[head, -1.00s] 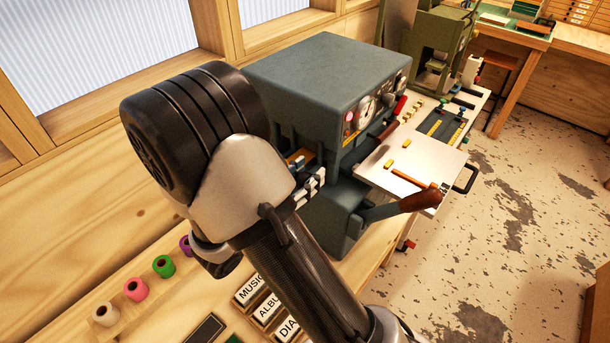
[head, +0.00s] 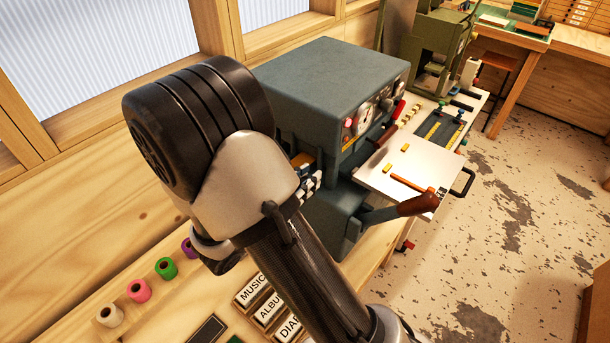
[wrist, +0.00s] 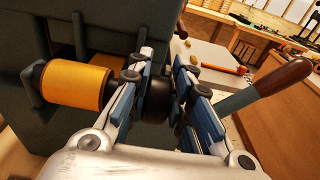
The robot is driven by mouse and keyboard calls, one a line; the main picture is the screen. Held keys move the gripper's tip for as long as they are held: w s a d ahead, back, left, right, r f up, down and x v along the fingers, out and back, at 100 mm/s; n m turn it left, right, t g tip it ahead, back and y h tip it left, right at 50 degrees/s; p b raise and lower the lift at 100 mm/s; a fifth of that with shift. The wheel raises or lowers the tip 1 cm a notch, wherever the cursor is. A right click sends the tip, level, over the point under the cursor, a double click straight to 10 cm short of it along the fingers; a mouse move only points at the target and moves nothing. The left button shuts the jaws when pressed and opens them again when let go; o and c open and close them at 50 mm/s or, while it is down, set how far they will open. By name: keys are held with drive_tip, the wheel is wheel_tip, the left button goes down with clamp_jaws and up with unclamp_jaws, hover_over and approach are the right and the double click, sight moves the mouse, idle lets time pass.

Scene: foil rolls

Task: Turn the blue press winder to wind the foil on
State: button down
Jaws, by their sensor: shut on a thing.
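The blue-grey press (head: 330,75) stands on the bench in the head view. In the wrist view its side wall (wrist: 100,25) fills the upper left. A gold-orange foil roll (wrist: 78,86) sits on a dark spindle beside that wall. My gripper (wrist: 158,92) is shut on the winder (wrist: 156,98), a dark round knob at the press's side, partly hidden between the blue-padded fingers. In the head view my gripper (head: 312,184) shows only in part behind my arm, and the winder is hidden there.
A lever with a brown handle (head: 418,203) sticks out right of the gripper; its handle also shows in the wrist view (wrist: 285,76). A pale plate (head: 385,180) extends from the press. Coloured rolls (head: 139,290) and lettered blocks (head: 268,307) lie on the bench at front.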

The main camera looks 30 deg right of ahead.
drive_tip(key=p, duration=0.1)
drive_tip(key=y+p, duration=0.1)
drive_tip(key=g+y+p, duration=0.1)
drive_tip(key=p, duration=0.1)
drive_tip(key=shift+w+d+r, duration=0.1)
drive_tip(key=shift+d+r, duration=0.15)
drive_tip(key=shift+d+f+g+y+p, duration=0.1)
drive_tip(key=shift+f+g+y+p, duration=0.2)
drive_tip(key=shift+y+p, duration=0.85)
drive_tip(key=c, duration=1.4)
unclamp_jaws()
drive_tip(key=shift+c, duration=0.2)
drive_tip(key=v, duration=1.2)
